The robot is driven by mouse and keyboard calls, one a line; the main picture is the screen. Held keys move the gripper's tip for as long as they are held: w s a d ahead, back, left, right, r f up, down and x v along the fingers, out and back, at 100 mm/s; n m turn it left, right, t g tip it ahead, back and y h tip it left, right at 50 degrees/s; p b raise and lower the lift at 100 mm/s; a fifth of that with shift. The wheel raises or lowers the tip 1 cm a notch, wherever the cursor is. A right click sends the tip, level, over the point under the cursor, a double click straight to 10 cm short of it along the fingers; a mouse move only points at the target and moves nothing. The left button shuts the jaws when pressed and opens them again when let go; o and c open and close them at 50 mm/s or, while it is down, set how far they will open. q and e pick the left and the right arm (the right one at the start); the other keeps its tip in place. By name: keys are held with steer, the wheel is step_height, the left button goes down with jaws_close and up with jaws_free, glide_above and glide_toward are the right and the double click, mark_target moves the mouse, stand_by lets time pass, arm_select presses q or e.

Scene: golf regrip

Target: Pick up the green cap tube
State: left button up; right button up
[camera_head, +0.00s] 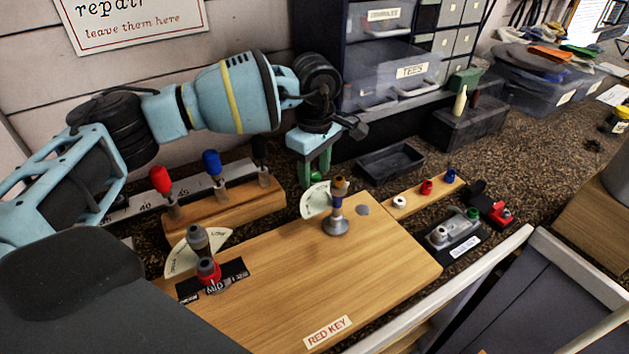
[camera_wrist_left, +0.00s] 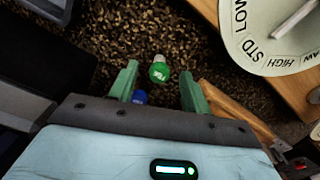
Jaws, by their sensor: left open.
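The green cap tube (camera_wrist_left: 159,70) shows its round green cap with a pale top from above in the left wrist view, on the dark speckled counter. A bit of green also shows between the fingers in the head view (camera_head: 318,177). My left gripper (camera_head: 317,170) points down there, behind the wooden board. Its two green fingers are open, and in the left wrist view (camera_wrist_left: 160,69) the cap lies between the fingertips, apart from both. Whether the tube's lower part is free is hidden. My right gripper is not in view.
A blue cap (camera_wrist_left: 140,97) shows by one finger. A wooden rack (camera_head: 232,207) with red-, blue- and black-topped tools stands left of the gripper. The wooden board (camera_head: 270,285) lies in front, with a dial card (camera_head: 315,200) close by. An empty black tray (camera_head: 390,160) sits to the right.

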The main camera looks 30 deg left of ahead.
mark_target(315, 174)
arm_select(q)
steer(key=shift+f, duration=1.15)
jaws_close()
steer(key=shift+r, duration=0.15)
step_height(315, 174, up, 9)
steer(key=shift+f, duration=0.1)
steer(key=shift+r, duration=0.5)
